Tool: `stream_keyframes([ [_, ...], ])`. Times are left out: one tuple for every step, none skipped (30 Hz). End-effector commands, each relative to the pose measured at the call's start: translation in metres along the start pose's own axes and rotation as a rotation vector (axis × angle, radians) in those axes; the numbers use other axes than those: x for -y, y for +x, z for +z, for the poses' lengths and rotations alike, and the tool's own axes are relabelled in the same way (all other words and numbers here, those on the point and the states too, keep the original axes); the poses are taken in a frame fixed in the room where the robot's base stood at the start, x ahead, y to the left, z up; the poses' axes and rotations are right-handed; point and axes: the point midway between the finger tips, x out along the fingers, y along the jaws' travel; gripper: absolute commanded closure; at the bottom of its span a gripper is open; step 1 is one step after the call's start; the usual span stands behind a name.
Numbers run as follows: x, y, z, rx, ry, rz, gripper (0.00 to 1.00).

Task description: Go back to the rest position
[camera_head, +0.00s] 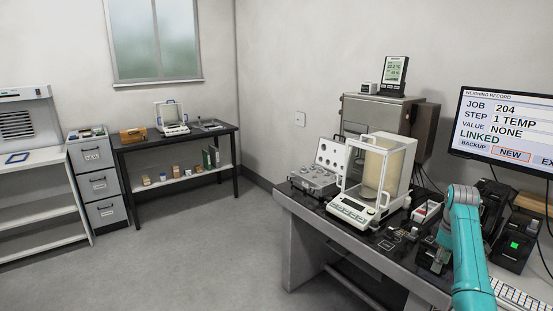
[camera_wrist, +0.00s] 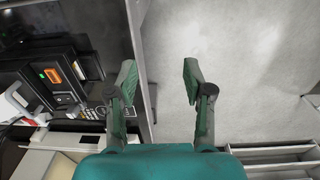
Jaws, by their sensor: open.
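My gripper (camera_wrist: 158,77) is open in the wrist view, with its two green fingers spread apart and nothing between them. Its left finger is over the edge strip of the dark weighing table (camera_wrist: 112,30). Its right finger is over the grey floor. In the head view my teal arm reaches over the right part of the weighing table (camera_head: 309,205), and the fingers are hard to make out there. The analytical balance (camera_head: 352,213) with its clear draft shield stands left of my arm, apart from it.
An open weight case (camera_head: 314,181) sits left of the balance. A monitor (camera_head: 508,128) reads "LINKED" and "VALUE NONE" at the right. Black devices, one with a green light (camera_head: 514,245), stand near my arm. A side table (camera_head: 178,139) is at the back. The left floor is clear.

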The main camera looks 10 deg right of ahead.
Motion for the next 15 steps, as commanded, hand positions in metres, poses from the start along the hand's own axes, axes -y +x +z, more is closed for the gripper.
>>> stream_keyframes([
  [0.003,0.009,-0.002,-0.002,0.002,0.003,0.49],
  [0.005,0.013,-0.003,-0.005,0.003,0.007,0.49],
  [0.007,0.019,-0.004,-0.008,0.005,0.013,0.49],
  [0.009,0.024,-0.006,-0.010,0.006,0.016,0.49],
  [0.011,0.030,-0.007,-0.013,0.008,0.020,0.49],
  [0.014,0.037,-0.009,-0.018,0.010,0.028,0.49],
  [0.016,0.043,-0.011,-0.021,0.012,0.033,0.49],
  [0.019,0.050,-0.012,-0.024,0.014,0.037,0.49],
  [0.023,0.058,-0.015,-0.030,0.017,0.046,0.49],
  [0.026,0.066,-0.016,-0.034,0.018,0.051,0.49],
  [0.029,0.073,-0.018,-0.040,0.021,0.058,0.49],
  [0.035,0.084,-0.019,-0.046,0.025,0.066,0.49],
  [0.039,0.093,-0.021,-0.053,0.028,0.075,0.49],
  [0.044,0.103,-0.023,-0.058,0.031,0.082,0.49],
  [0.052,0.117,-0.026,-0.069,0.035,0.094,0.49],
])
